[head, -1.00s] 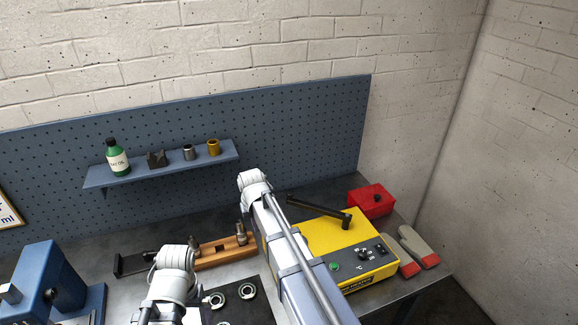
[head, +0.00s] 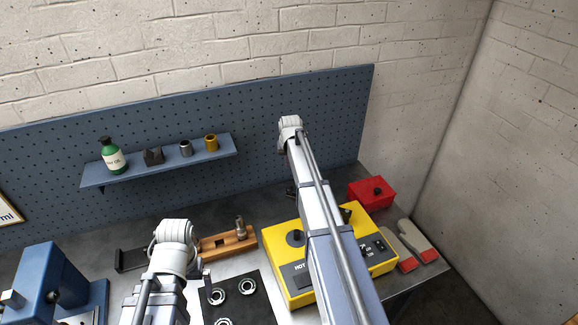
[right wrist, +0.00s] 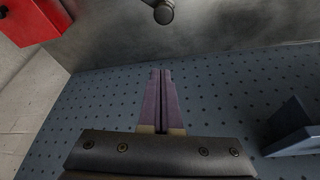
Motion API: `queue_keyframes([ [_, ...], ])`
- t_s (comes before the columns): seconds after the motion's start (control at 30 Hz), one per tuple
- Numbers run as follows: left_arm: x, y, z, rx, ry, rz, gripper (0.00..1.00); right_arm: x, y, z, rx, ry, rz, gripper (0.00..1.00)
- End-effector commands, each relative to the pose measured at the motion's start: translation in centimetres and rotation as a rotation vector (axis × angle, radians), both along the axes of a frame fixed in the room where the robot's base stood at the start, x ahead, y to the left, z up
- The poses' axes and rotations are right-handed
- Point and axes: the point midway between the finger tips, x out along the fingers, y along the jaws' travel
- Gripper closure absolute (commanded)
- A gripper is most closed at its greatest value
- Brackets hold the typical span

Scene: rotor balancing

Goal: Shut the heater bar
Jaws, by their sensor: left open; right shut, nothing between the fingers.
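The heater is a yellow box (head: 292,289) on the bench, right of centre in the head view. Its black bar (head: 346,211) is mostly hidden behind my right arm; a dark end shows left of the arm. A dark rod with a round end (right wrist: 163,12) shows at the top of the right wrist view, apart from the fingers; it may be the bar. My right gripper (right wrist: 160,72) is shut and empty before the pegboard; the arm hides it in the head view. My left gripper (head: 207,283) is mostly hidden by its own arm, near the dark mat.
A red box (head: 371,194) stands behind the heater, with gloves (head: 420,240) to its right. A wooden block (head: 228,243) and a dark mat with bearing rings (head: 247,286) lie left. The shelf (head: 205,158) on the pegboard (head: 260,140) juts out.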

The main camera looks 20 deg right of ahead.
Motion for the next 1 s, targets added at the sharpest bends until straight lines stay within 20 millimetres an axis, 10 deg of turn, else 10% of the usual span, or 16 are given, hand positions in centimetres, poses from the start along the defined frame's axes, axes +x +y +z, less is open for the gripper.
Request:
queue_keyframes([
  [0.57, 0.0, 0.0, -8.5, 0.001, -0.002, -0.005, 0.00, 2.8, -1.0, -8.5, 0.000, 0.000, 0.000, 1.00],
  [1.0, 0.0, 0.0, -8.2, 0.001, -0.002, -0.006, 0.00, -1.2, 0.4, -8.2, 0.000, 0.000, 0.000, 1.00],
])
